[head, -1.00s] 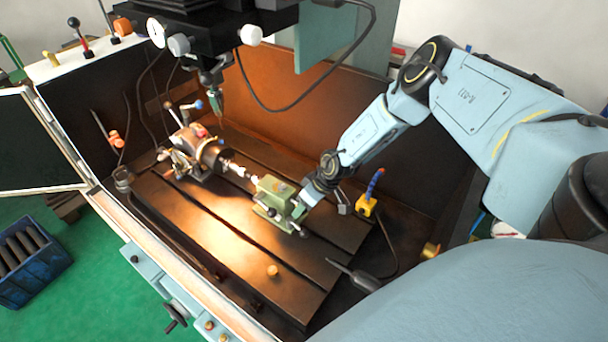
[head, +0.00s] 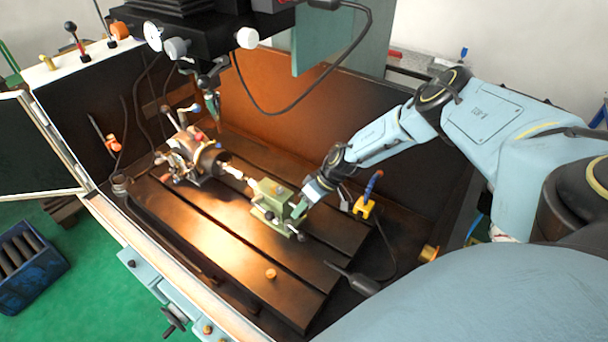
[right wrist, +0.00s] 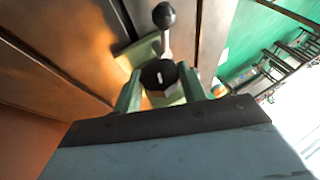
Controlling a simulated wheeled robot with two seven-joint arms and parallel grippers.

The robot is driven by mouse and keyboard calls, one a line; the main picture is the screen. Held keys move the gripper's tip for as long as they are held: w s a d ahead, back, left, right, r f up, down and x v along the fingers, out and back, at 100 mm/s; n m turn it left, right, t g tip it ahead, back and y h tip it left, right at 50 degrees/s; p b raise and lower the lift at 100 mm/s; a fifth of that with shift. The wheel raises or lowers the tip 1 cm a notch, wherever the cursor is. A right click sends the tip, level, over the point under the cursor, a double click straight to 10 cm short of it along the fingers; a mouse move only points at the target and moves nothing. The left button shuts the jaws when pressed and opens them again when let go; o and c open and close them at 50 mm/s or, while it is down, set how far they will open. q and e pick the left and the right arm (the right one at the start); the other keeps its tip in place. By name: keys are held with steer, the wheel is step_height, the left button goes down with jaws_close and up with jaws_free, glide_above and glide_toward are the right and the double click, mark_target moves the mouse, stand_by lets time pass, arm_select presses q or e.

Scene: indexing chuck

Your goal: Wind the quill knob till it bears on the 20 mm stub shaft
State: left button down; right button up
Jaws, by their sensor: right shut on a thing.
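The green tailstock (head: 272,203) stands on the slotted table, its clamp lever with a dark ball on the near side. My right gripper (head: 301,207) is at its right end, shut on the quill knob. In the right wrist view the black knob (right wrist: 158,75), with a white mark on its face, sits between my two green fingers. The bright stub shaft (head: 234,172) sticks out of the dark chuck (head: 207,158) toward the tailstock. Whether the quill tip touches the shaft is too small to tell. My left gripper is not in view.
A yellow block with a blue nozzle (head: 365,205) stands right of the tailstock. The machine head and a hanging cable are above. The front of the table is mostly clear.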

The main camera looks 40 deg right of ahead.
steer(key=shift+w+d+f+m+y+b, duration=0.1)
steer(key=shift+d+f+m+y+b, duration=0.15)
steer(key=shift+y+b, duration=0.7)
steer(key=shift+m+g+y+b, duration=0.25)
steer(key=shift+g+y+b, duration=0.05)
steer(key=shift+y+b, duration=0.95)
steer(key=shift+r, duration=0.1)
steer(key=o, duration=1)
steer(key=v, duration=1.3)
steer(key=shift+r, duration=0.2)
